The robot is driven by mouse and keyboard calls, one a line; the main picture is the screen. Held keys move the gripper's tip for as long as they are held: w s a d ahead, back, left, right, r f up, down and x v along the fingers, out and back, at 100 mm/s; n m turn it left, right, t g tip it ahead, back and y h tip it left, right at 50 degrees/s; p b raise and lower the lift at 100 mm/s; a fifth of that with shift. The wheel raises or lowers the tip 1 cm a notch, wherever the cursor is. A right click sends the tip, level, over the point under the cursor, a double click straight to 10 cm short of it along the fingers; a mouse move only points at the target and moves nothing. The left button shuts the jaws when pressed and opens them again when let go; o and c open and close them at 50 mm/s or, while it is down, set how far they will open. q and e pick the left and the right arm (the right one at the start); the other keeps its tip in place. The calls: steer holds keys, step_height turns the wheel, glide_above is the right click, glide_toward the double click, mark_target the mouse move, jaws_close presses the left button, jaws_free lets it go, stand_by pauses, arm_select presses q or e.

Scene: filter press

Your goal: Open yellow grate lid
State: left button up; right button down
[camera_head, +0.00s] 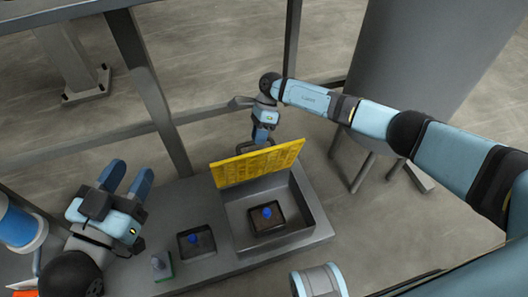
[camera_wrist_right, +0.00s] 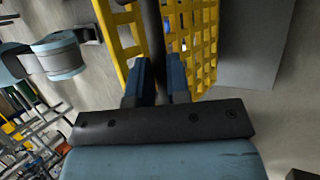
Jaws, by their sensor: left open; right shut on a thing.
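The yellow grate lid (camera_head: 258,163) stands raised, tilted up steeply along the back side of the grey box (camera_head: 318,222), so the box's inside is open to view. My right gripper (camera_head: 263,137) is at the lid's top edge, reaching from behind. In the right wrist view the yellow grating (camera_wrist_right: 203,45) shows on both sides of a dark bar, and my right gripper (camera_wrist_right: 158,78) is shut there; the exact grip point is partly hidden. My left gripper (camera_head: 127,178) is open and empty, left of the box.
Inside the box lies a dark block with a blue knob (camera_head: 267,212). A similar block with a blue knob (camera_head: 194,239) sits on the bench to the left, near a small green-based object (camera_head: 162,268). Grey frame posts (camera_head: 155,95) stand behind; a large grey cylinder (camera_head: 410,60) stands back right.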

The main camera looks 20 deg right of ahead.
arm_select(q)
steer(key=shift+w+a+r+m+h+b, duration=0.2)
steer(key=shift+w+a+m+h+b, duration=0.1)
steer(key=shift+m+b, duration=0.3)
arm_select(e)
steer(key=w, duration=0.1)
steer(key=w+f, duration=0.1)
steer(key=w, duration=0.1)
steer(key=shift+w+a+f, duration=0.1)
steer(key=shift+w+f, duration=0.1)
steer(key=c, duration=1.1)
jaws_free()
steer(key=shift+w+f, duration=0.1)
steer(key=shift+f, duration=0.05)
arm_select(q)
steer(key=shift+w+d+f, duration=0.1)
steer(key=shift+w+d, duration=0.05)
arm_select(e)
steer(key=shift+w+r, duration=0.1)
steer(key=shift+r, duration=0.25)
